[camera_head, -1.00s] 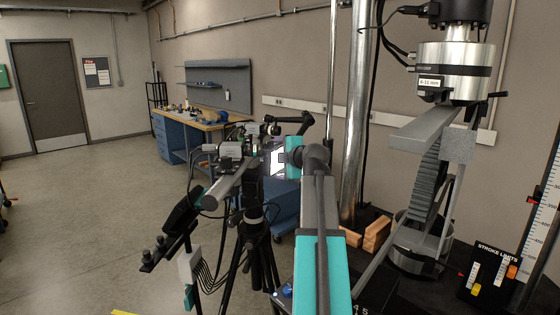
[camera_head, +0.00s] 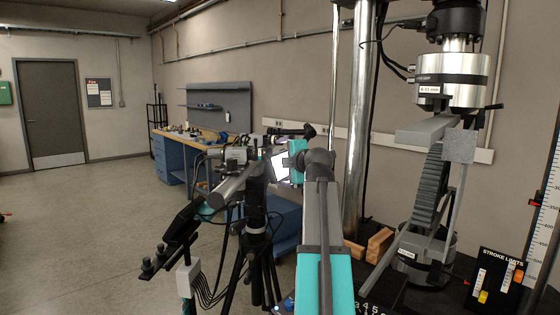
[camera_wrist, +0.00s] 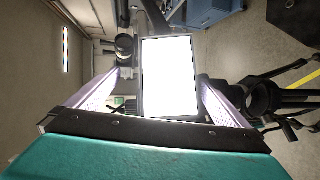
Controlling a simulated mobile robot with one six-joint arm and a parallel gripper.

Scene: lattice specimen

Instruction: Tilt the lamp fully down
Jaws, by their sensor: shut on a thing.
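The lamp (camera_head: 280,167) is a small panel with a bright white lit face, beside the camera and tripod gear in the head view. In the wrist view the lamp (camera_wrist: 169,76) shows as a glowing white rectangle in a dark frame. My gripper (camera_wrist: 160,82) has one pale finger on each side of the lamp, shut on it. In the head view my gripper (camera_head: 284,158) is at the lamp, and my wrist hides part of the contact. The lamp face looks tilted in the head view.
A black tripod (camera_head: 255,240) and a grey cylindrical camera (camera_head: 234,184) stand left of my arm. The testing machine with the lattice specimen (camera_head: 430,187) is close on the right. A workbench (camera_head: 172,150) stands behind. Open floor lies at left.

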